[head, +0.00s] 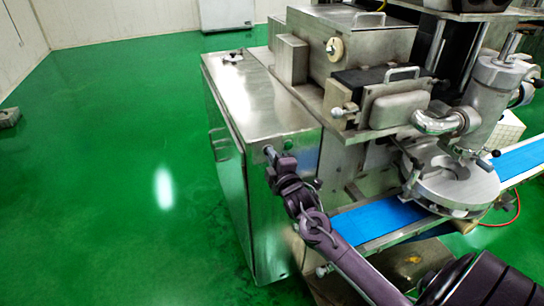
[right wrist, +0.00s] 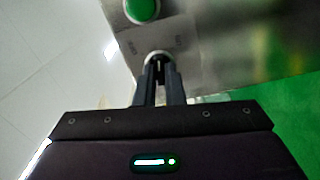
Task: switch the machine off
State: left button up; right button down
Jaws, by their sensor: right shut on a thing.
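The machine is a steel encrusting machine (head: 265,100) that stands on a green floor in the head view. My right gripper (head: 271,154) reaches its front panel, below the top edge of the steel cabinet. In the right wrist view, my right gripper (right wrist: 159,80) is shut on a dark switch knob with a pale ring (right wrist: 158,55). The fingers hide most of the knob, so I cannot tell which way it points. A green round button (right wrist: 141,9) sits on the same panel, with small unreadable labels between. My left gripper is not in view.
A blue conveyor belt (head: 385,221) runs beside my right arm, below a round steel plate (head: 452,185). The green floor (head: 110,190) left of the machine is clear. A white cabinet (head: 226,14) stands at the back wall.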

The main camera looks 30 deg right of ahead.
jog(key=shift+f+n+p, duration=0.1)
jog(key=shift+n+p, duration=0.5)
jog(key=shift+n, duration=4.4)
jog(key=c, duration=1.5)
grip_release()
